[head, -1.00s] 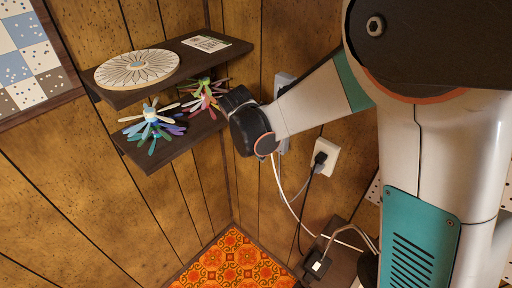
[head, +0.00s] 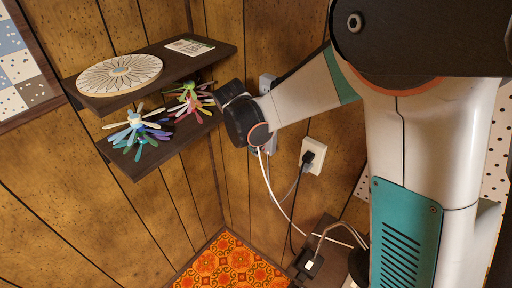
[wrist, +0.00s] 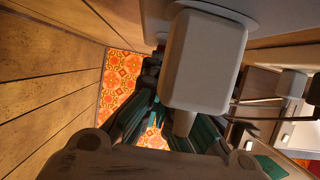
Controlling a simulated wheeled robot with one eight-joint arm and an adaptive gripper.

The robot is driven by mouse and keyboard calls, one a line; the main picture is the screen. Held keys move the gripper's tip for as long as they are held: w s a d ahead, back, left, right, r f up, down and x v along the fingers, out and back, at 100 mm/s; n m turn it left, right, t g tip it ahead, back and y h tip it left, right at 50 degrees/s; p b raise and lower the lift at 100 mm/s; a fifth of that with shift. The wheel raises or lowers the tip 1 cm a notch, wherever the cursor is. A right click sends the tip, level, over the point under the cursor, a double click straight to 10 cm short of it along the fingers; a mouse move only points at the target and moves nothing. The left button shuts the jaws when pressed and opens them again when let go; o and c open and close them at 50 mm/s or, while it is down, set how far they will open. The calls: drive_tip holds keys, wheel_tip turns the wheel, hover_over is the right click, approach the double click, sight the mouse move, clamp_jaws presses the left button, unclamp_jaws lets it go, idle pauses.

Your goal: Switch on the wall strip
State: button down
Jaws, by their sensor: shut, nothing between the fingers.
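The wall strip (head: 265,84) is a narrow pale grey-blue bar fixed upright on the wood wall near the corner. Its top end and a lower part show in the head view; my gripper hides its middle. A white cable hangs from its lower part. My gripper (head: 243,117) is dark and stands in front of the strip, its fingertips hidden in the head view. In the wrist view a pale rounded block (wrist: 205,60), perhaps a plug, fills the middle and covers part of my dark teal fingers. They are shut and hold nothing. I see no switch clearly; contact cannot be told.
Two dark shelves (head: 219,50) hold a round patterned disc (head: 120,74), a card and colourful spiky figures (head: 137,130) just left of my gripper. A wall outlet (head: 314,156) with a black plug is at lower right. An orange patterned rug (head: 231,262) lies below.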

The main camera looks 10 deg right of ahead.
drive_tip(key=shift+r+p, duration=0.5)
drive_tip(key=shift+r, duration=0.3)
drive_tip(key=p+v, duration=0.3)
drive_tip(key=v, duration=0.8)
drive_tip(key=shift+s+a+r, duration=0.15)
drive_tip(key=shift+s+a, duration=0.05)
drive_tip(key=shift+a, duration=0.05)
